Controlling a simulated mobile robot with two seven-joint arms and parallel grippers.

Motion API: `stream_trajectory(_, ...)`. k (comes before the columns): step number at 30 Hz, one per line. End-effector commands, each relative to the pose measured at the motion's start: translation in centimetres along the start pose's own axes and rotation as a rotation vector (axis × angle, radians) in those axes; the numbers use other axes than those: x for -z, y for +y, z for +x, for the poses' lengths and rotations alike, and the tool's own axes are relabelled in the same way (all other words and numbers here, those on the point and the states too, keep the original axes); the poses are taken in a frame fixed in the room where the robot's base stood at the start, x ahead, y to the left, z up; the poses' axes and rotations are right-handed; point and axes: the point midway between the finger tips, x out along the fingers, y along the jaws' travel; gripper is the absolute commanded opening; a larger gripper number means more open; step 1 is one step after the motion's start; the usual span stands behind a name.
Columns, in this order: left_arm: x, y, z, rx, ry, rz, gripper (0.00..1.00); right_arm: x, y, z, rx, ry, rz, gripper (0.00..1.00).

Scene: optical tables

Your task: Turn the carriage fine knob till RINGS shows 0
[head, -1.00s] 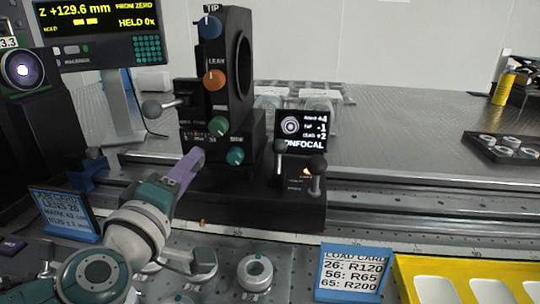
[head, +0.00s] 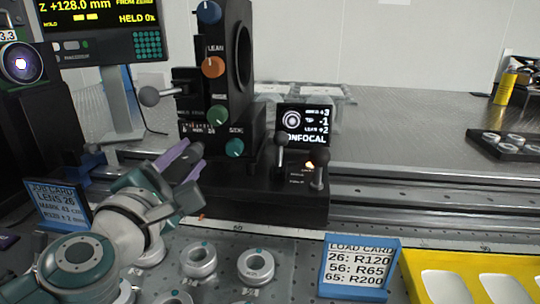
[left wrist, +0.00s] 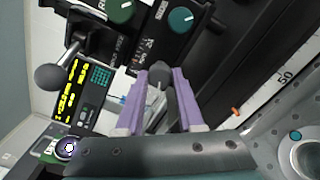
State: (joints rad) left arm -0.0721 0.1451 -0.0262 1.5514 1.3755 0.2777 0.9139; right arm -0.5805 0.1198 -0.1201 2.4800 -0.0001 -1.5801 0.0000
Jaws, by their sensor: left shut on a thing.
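My left gripper (head: 186,162) has its two purple fingers at the front left of the black carriage (head: 270,196). In the left wrist view, the fingers (left wrist: 166,98) are closed around a dark grey knob (left wrist: 158,74), which looks like the carriage fine knob; the fingers hide part of it. The small confocal screen (head: 303,124) shows ring marks and small text; RINGS seems to read +3, with TIP -1 and LEAN +2 below. My right gripper is in neither view.
Blue, orange, green and teal knobs sit on the black mount (head: 228,70). Two ball-ended levers (head: 318,170) stand on the carriage. A Z readout (head: 100,30) shows +128.0 mm. A load card (head: 358,267), ring-shaped lenses (head: 256,266) and a yellow tray (head: 412,290) lie in front.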

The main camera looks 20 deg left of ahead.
Motion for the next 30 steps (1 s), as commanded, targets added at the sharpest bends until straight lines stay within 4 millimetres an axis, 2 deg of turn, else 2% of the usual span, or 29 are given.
stream_trajectory(15, -0.4, -0.2, 0.0, 0.006, -0.009, -0.494, 0.00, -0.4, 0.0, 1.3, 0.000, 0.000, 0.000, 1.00)
stream_trajectory(30, -0.6, -0.1, 0.0, 0.007, -0.010, -0.971, 0.00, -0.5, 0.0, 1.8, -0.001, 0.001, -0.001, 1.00)
